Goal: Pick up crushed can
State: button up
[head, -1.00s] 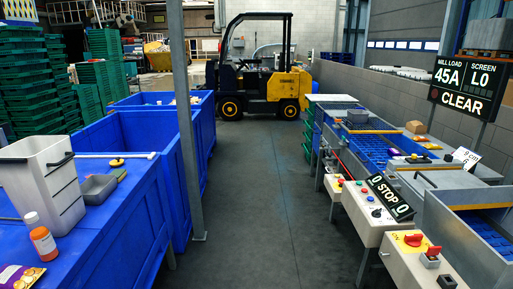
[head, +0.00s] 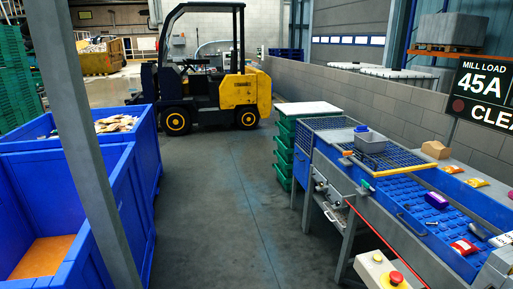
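No crushed can can be made out for certain. Several small items lie on the blue conveyor belt (head: 425,208) at the right. Among them are a purple item (head: 436,200), a red and white item (head: 463,247), a small greyish item (head: 479,231) and a white item (head: 501,240) near the right edge. They are too small for me to tell whether one is a crushed can. My gripper is not in view.
A grey post (head: 84,150) stands at the left before blue bins (head: 108,190). A yellow and black forklift (head: 235,92) is at the back. Green crates (head: 283,150) stand beside the conveyor. A red button (head: 396,278) is at the bottom right. The middle floor is clear.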

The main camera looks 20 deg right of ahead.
aim_at(478, 230)
jog(key=i+z, duration=0.2)
jog(key=i, duration=0.5)
jog(key=i+j+z, duration=0.2)
jog(key=i, duration=0.5)
jog(key=i+l+z, duration=0.1)
jog(key=i+z, duration=0.45)
jog(key=z, duration=0.25)
jog(key=i+z, duration=0.4)
jog(key=i+l+z, duration=0.2)
jog(key=i+z, duration=0.2)
jog(key=i, duration=0.25)
